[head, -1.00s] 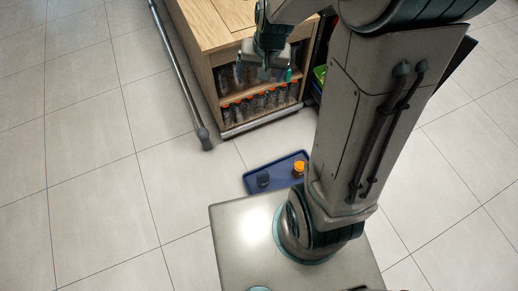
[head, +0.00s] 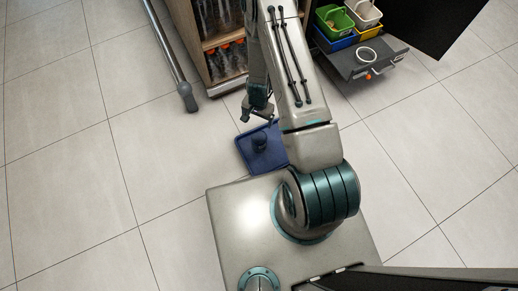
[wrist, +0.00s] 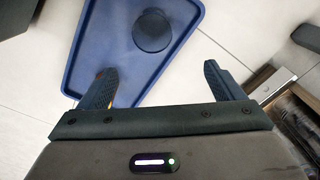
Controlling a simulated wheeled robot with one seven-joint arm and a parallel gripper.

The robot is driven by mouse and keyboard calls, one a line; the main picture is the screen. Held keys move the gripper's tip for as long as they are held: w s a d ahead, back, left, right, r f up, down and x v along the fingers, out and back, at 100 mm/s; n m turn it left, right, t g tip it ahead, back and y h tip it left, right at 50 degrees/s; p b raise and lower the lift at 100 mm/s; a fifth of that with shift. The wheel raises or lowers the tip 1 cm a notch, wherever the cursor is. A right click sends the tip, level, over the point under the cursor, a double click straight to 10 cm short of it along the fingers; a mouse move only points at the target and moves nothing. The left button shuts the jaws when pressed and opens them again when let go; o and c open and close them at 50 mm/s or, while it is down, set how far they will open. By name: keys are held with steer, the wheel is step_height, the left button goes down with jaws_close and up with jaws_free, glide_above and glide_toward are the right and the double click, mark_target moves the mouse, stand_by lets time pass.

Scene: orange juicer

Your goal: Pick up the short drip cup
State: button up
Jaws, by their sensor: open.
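A short dark cup (head: 260,141) stands on a blue tray (head: 247,152) on the floor, just in front of my base. In the wrist view the cup (wrist: 152,32) appears near the top, on the blue tray (wrist: 92,45). My gripper (head: 257,112) is over the far edge of the tray, near the cup and above it. In the wrist view my gripper (wrist: 160,72) is open and empty, its fingers wide apart. The cup lies beyond the fingertips, not between them. A bit of orange shows beside the left finger; the rest is hidden.
A wooden cabinet (head: 210,45) with orange-capped bottles stands behind the tray. A metal rail (head: 170,52) runs to its left. Coloured bins (head: 335,25) and a grey drawer (head: 370,60) stand at the back right. Tiled floor left of the tray is clear.

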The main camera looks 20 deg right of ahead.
step_height(320, 180, down, 13)
steer(key=s+b, duration=0.1)
steer(key=b, duration=0.7)
glide_above(259, 141)
steer(key=s, duration=0.3)
steer(key=shift+w+a+f, duration=0.1)
steer(key=shift+a+f, duration=0.1)
steer(key=shift+f, duration=1.25)
steer(key=shift+w+a+f, duration=0.1)
steer(key=shift+a+f, duration=0.05)
steer(key=shift+f, duration=1.25)
steer(key=shift+r, duration=0.1)
steer(key=c, duration=1.1)
